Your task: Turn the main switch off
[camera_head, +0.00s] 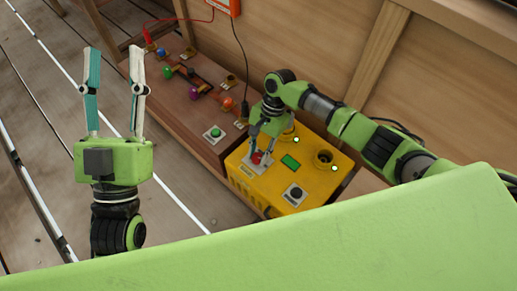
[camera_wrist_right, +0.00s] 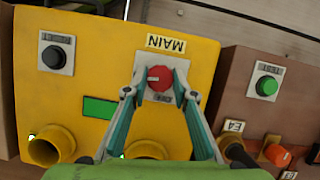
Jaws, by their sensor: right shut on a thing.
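The main switch is a red round knob (camera_wrist_right: 160,78) on a pale plate on the yellow box, beside a label (camera_wrist_right: 166,44) reading MAIN. In the head view the red knob (camera_head: 257,158) sits at the box's left part, partly hidden by my right gripper. My right gripper (camera_wrist_right: 160,90) has its two fingers on either side of the knob, shut on it. It also shows in the head view (camera_head: 260,150), reaching down from above. Which way the knob is turned cannot be told. My left gripper (camera_head: 114,50) is open, empty and pointing up, far to the left.
The yellow box (camera_head: 262,188) also carries a black button (camera_head: 295,193), a lit green panel (camera_head: 290,161), two round sockets and small green lights. A brown box (camera_head: 183,105) with a green button (camera_head: 215,132) and several coloured plugs stands left of it. A wooden wall rises behind.

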